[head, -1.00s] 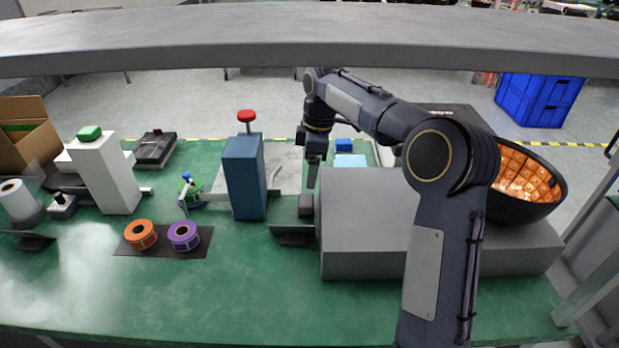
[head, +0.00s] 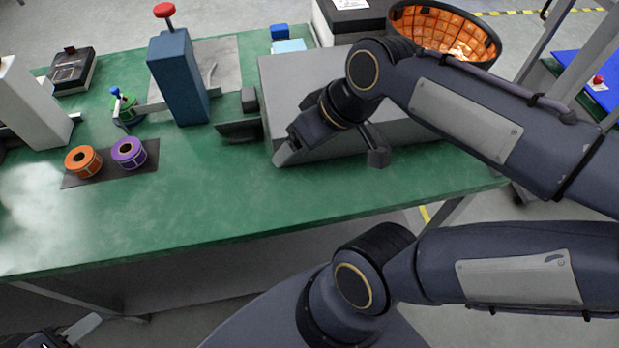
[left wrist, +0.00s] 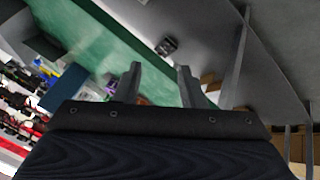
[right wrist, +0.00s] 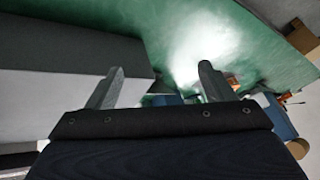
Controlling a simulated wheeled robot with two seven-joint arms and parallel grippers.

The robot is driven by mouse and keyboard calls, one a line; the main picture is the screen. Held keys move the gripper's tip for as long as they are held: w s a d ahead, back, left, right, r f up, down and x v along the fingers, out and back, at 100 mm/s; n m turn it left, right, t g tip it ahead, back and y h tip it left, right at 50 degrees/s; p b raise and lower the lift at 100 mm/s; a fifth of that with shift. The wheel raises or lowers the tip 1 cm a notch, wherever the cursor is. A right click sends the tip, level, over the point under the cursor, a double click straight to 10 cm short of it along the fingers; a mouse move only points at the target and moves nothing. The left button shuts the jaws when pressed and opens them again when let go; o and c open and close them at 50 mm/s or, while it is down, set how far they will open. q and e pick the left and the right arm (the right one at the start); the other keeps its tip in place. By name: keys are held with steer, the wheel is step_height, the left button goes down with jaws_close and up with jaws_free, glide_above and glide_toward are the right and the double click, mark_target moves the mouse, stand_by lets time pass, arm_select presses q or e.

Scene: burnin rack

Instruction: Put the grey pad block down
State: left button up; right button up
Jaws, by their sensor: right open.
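A small dark grey block (head: 249,98), which looks like the grey pad block, stands by a dark plate (head: 240,131) at the left end of the grey platform. No gripper touches it. In the left wrist view my left gripper (left wrist: 160,72) has its fingers apart with nothing between them. In the right wrist view my right gripper (right wrist: 158,80) is open and empty, close to the grey platform (right wrist: 60,80). The head view shows an open gripper in front of the platform and part of another at the lower left edge.
A blue post (head: 178,80) with a red knob stands left of the block. Orange (head: 83,161) and purple (head: 129,153) rolls lie on a dark mat. A black bowl (head: 440,15) with an orange lining is at the back right. The front of the green table (head: 210,205) is clear.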

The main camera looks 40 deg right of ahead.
steer(key=s+a+f+m, duration=0.2)
steer(key=s+f, duration=0.2)
steer(key=shift+s+a+m+t+y, duration=0.2)
steer(key=shift+s+m+t+y, duration=0.1)
steer(key=shift+s+m+t, duration=0.1)
